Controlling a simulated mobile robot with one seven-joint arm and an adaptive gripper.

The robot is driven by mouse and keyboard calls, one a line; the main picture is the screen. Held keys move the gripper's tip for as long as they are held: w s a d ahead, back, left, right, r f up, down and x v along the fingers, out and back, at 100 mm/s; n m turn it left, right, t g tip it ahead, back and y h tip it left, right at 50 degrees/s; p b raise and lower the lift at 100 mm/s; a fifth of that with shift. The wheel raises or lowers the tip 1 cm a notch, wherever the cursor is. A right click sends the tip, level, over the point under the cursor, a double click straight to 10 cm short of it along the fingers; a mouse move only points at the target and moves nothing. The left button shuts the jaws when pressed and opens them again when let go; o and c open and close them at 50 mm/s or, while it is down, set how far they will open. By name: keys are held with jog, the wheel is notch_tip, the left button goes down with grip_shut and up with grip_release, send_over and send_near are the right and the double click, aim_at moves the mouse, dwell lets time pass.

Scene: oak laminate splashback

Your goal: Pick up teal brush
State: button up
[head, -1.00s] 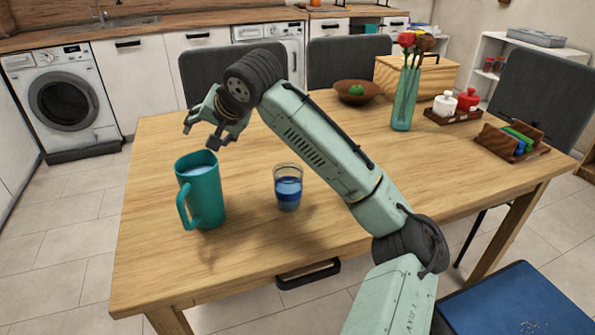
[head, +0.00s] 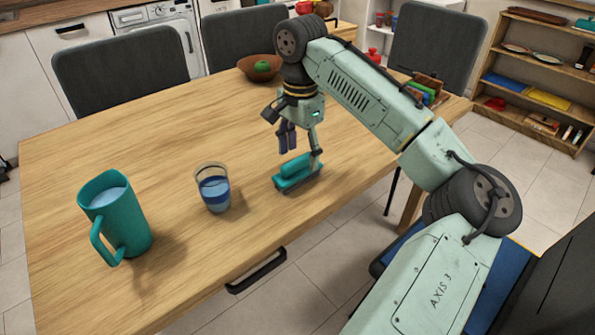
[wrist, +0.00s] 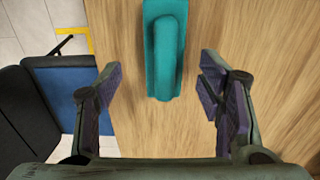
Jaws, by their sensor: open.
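The teal brush (head: 297,173) lies on the wooden table, right of the glass, near the table's front edge. In the wrist view the brush (wrist: 165,55) shows its long raised handle, pointing up the picture between the finger lines. My gripper (head: 301,145) points down just above the brush, and one finger overlaps the brush's right end in the head view. In the wrist view my gripper (wrist: 163,105) is open, with a finger on each side and nothing between the pads. The brush's near end lies a little ahead of the fingertips.
A glass of blue liquid (head: 214,187) stands left of the brush, and a teal pitcher (head: 122,222) farther left. A brown bowl (head: 259,68) with a green fruit is at the back. A blue chair seat (wrist: 62,82) shows beyond the table edge.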

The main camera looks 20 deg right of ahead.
aim_at(298, 159)
jog(key=f, duration=0.2)
jog(key=f+p, duration=0.1)
jog(key=f, duration=0.2)
jog(key=shift+w+a+f, duration=0.1)
jog(key=shift+w+a, duration=0.1)
jog(key=shift+c, duration=0.2)
jog(key=c, duration=1.3)
